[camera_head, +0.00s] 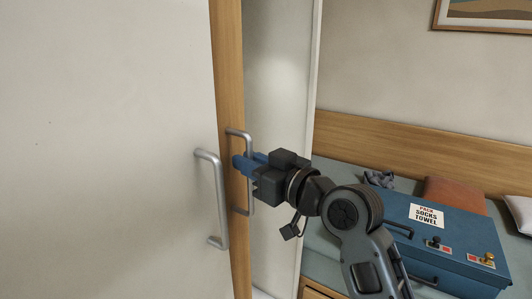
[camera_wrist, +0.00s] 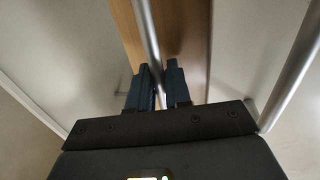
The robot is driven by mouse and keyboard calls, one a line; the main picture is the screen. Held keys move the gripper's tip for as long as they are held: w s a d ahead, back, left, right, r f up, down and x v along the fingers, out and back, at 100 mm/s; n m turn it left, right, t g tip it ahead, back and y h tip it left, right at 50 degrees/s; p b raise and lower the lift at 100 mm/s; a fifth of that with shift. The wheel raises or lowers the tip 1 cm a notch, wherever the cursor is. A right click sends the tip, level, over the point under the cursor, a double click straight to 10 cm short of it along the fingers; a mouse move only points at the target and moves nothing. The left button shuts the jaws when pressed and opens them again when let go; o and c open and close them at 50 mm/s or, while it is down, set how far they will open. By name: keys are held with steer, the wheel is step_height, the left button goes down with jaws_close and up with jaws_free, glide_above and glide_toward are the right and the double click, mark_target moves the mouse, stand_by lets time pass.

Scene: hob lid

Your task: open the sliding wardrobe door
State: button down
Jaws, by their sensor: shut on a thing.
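A white wardrobe door panel (camera_head: 110,150) fills the left of the head view, with a grey bar handle (camera_head: 222,205) near its right edge. Beside it is a narrow upright wooden strip (camera_head: 229,70), with a second bar handle (camera_head: 249,190). My gripper (camera_head: 244,161) is shut on this second handle at its upper part. In the wrist view, the gripped bar (camera_wrist: 148,35) runs between my two dark blue fingers (camera_wrist: 158,84), with wood (camera_wrist: 185,35) behind. Another bar (camera_wrist: 292,70) stands apart at the right there.
Right of the wooden strip is a pale upright surface (camera_head: 278,70) ending at a white edge (camera_head: 313,60).

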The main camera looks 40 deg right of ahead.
steer(key=shift+s+a, duration=0.3)
steer(key=shift+a, duration=0.35)
steer(key=c, duration=1.3)
jaws_free()
steer(key=shift+s+d+b, duration=0.2)
steer(key=shift+s+b, duration=0.05)
steer(key=shift+s, duration=1.05)
steer(key=shift+s+d+b, duration=0.2)
steer(key=shift+s+b, duration=0.1)
steer(key=shift+s, duration=0.95)
steer(key=shift+s+d+b, duration=0.2)
steer(key=shift+s+b, duration=0.05)
steer(key=shift+s, duration=1.05)
